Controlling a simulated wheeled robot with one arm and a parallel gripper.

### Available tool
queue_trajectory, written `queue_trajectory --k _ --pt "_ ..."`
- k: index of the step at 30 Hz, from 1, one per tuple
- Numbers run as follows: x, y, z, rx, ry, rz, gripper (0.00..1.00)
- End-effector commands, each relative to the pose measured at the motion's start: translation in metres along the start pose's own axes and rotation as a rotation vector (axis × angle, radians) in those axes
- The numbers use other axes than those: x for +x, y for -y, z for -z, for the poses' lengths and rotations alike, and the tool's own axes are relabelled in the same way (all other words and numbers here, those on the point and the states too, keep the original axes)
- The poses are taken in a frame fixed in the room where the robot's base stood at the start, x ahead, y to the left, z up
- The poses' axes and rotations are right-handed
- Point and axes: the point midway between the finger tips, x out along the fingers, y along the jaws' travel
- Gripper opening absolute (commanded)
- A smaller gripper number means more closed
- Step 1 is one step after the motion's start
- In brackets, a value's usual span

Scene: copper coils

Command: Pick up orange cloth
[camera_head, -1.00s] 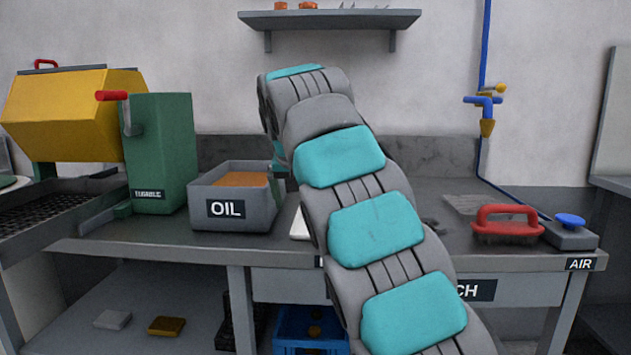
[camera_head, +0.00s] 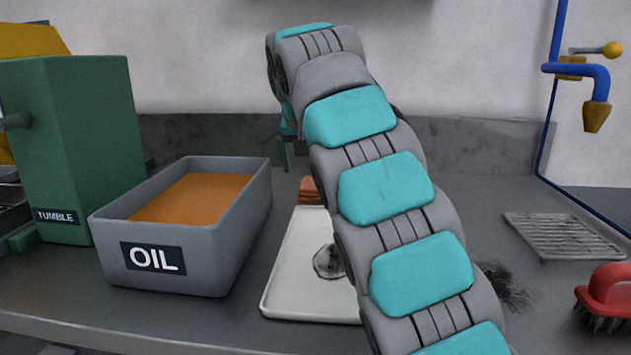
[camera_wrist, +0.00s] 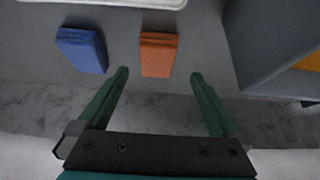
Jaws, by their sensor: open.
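The orange cloth (camera_wrist: 158,55) is a small folded block on the grey bench in the wrist view. It lies between the lines of my two green fingers, just beyond their tips, and does not touch them. My gripper (camera_wrist: 159,75) is open and empty. In the head view, part of the orange cloth (camera_head: 311,190) shows behind the white tray, partly covered by my arm. One piece of my gripper (camera_head: 290,155) shows above and left of it there; the rest is hidden by my arm.
A blue cloth (camera_wrist: 82,50) lies left of the orange one in the wrist view. The grey OIL bin (camera_head: 190,255) stands left of the white tray (camera_head: 285,280). The back wall (camera_head: 220,70) is close behind. A wire rack (camera_head: 565,237) and red brush (camera_head: 605,295) are at right.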

Motion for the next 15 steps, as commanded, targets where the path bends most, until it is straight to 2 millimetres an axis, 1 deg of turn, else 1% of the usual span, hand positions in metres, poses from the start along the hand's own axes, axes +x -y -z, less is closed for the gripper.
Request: queue_trajectory --k 7,10,13,15 --pt "0.021 -0.001 0.0 0.0 0.003 -0.002 1.0" --pt "0.027 -0.001 0.001 0.0 0.003 -0.002 1.0" --pt "0.034 -0.002 0.003 0.0 0.002 -0.002 1.0" --pt "0.041 -0.003 0.005 0.0 0.001 -0.001 1.0"
